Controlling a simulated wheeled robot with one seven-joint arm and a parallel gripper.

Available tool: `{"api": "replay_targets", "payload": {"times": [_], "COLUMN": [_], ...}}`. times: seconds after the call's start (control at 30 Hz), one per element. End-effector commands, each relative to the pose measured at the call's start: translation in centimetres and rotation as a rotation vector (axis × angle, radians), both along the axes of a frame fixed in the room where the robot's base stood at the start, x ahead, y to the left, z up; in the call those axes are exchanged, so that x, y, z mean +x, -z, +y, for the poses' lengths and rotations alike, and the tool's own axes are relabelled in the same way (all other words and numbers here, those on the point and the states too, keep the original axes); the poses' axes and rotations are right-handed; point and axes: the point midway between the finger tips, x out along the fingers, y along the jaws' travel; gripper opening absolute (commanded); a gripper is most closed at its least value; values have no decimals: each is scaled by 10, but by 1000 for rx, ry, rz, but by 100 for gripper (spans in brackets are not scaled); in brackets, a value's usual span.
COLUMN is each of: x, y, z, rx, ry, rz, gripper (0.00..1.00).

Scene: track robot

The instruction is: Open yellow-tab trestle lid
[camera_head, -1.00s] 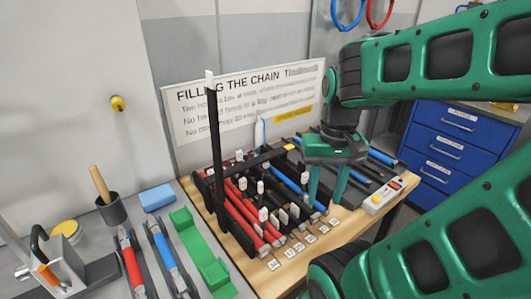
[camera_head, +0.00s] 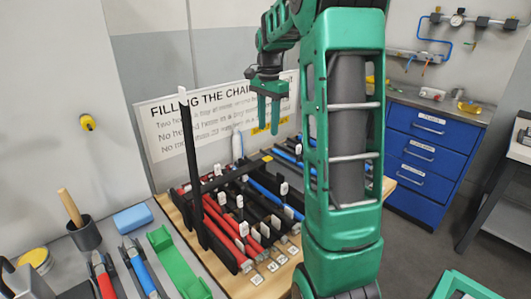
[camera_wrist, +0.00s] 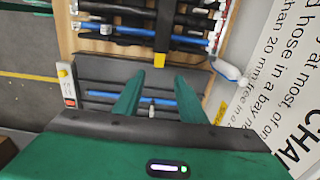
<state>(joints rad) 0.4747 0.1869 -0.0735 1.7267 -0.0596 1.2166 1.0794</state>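The yellow-tab lid is a black bar (camera_head: 228,176) lying flat across several red and black hoses, its yellow tab (camera_head: 267,157) at the far right end. In the wrist view, the yellow tab (camera_wrist: 159,60) shows just beyond my fingertips, on the end of the black bar (camera_wrist: 163,25). My gripper (camera_head: 268,120) is above and behind the tab, fingers pointing down. In the wrist view, my gripper (camera_wrist: 157,85) has its green fingers apart with nothing between them. No contact with the tab shows.
A second black bar (camera_head: 191,140) with a white tip stands upright at the trestle's left. A white bottle (camera_head: 237,146) stands near the sign (camera_head: 215,115) behind the hoses. Blue drawers (camera_head: 430,150) are at right. My arm hides the bench's right part.

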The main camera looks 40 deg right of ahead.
Motion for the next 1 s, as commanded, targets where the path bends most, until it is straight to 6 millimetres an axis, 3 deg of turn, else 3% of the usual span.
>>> {"api": "replay_targets", "payload": {"times": [0.6,1.0], "x": [-1,-1], "y": [91,105], "z": [1,0], "rx": [1,-1], "ry": [-1,-2], "rz": [3,0], "gripper": [38,38]}}
